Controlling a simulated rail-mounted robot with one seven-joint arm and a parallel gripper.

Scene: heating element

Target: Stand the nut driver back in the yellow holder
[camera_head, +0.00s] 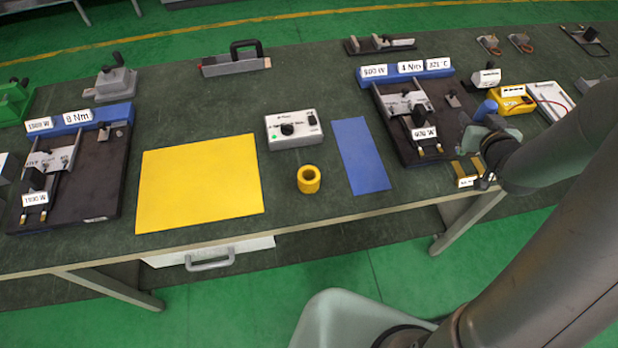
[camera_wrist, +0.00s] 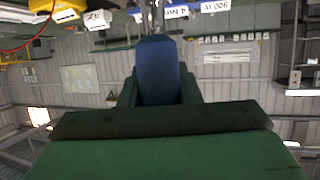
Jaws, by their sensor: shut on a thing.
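The yellow holder (camera_head: 309,180) is a short round cup with an open top, standing on the table near its front edge, between the yellow mat and the blue mat. My gripper (camera_head: 484,130) is far to its right, beside the right fixture. It is shut on the nut driver, whose blue handle (camera_head: 486,108) shows at the fingers. In the wrist view the blue handle (camera_wrist: 158,72) sits between the green fingers (camera_wrist: 158,100), and a thin metal shaft runs to the top edge. The nut driver's tip is not clear.
A grey control box (camera_head: 294,130) stands just behind the holder. The yellow mat (camera_head: 200,183) and the blue mat (camera_head: 361,157) lie flat and bare. The right fixture (camera_head: 425,120) stands between my gripper and the holder. A yellow meter (camera_head: 512,100) is close behind my gripper.

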